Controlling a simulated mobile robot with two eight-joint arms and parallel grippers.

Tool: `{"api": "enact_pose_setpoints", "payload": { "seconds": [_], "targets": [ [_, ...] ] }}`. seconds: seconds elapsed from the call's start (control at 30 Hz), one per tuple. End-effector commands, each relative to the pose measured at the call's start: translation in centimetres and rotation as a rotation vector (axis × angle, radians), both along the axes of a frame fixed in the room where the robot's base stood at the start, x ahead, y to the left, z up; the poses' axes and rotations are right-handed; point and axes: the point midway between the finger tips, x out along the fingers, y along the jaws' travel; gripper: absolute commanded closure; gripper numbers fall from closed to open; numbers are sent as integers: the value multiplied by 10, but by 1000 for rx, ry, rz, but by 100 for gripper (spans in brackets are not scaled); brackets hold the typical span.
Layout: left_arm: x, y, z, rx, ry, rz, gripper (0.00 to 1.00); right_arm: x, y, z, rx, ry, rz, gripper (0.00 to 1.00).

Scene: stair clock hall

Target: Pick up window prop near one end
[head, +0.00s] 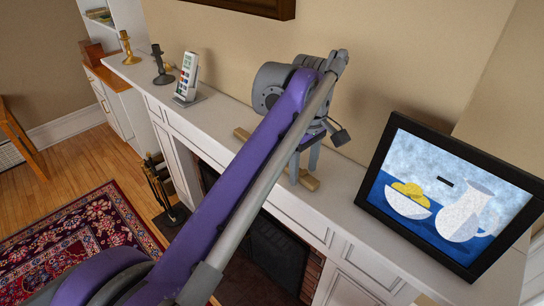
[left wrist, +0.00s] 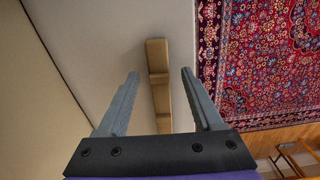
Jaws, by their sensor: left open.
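The window prop (head: 309,182) is a light wooden bar with notches, lying on the white mantel shelf (head: 345,190). In the head view my left arm hides its middle, and its far end shows left of the arm. My left gripper (head: 304,167) points down at the bar near its right end in the head view. In the left wrist view the prop (left wrist: 158,62) runs lengthwise between the two open fingers, with a gap on each side. Whether the fingertips reach down beside the bar is hard to tell. My right gripper is not in view.
A framed picture of a bowl and jug (head: 450,195) leans on the shelf to the right. A remote in a stand (head: 187,78), a dark candlestick (head: 161,65) and a brass one (head: 129,48) stand to the left. The fireplace opening (head: 275,250) is below.

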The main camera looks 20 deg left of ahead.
Motion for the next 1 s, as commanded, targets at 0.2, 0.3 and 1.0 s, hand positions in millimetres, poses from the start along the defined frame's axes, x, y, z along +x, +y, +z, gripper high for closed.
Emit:
{"api": "enact_pose_setpoints", "payload": {
  "seconds": [0.2, 0.3, 1.0],
  "targets": [
    [0, 0, -3, 0, 0, 0, 32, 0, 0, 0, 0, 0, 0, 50],
    [0, 0, -2, 0, 0, 0, 42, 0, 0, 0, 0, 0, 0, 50],
    [0, 0, -1, 0, 0, 0, 100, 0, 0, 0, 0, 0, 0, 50]
  ]
}}
